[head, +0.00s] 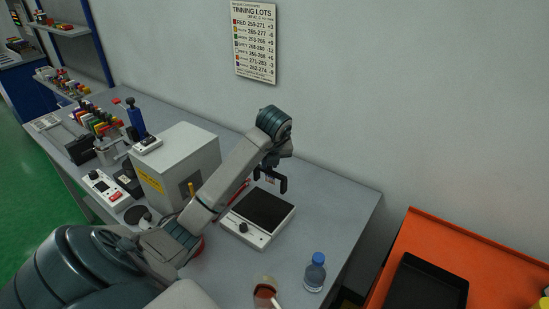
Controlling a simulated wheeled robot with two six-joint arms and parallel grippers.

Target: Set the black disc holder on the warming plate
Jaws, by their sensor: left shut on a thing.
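The warming plate (240,232) is a white box with a dark square top and a black knob on its front, on the grey table. My left gripper (270,180) is above the back part of the plate, apart from its top, with its dark fingers pointing down. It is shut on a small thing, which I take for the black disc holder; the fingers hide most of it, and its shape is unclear. My right gripper is not in view.
A white box with a yellow label (195,150) stands left of the plate, behind my left arm. A blue-capped bottle (314,275) and a reddish-brown cup (265,291) stand in front. An orange surface with a black tray (425,285) is at right. The table right of the plate is clear.

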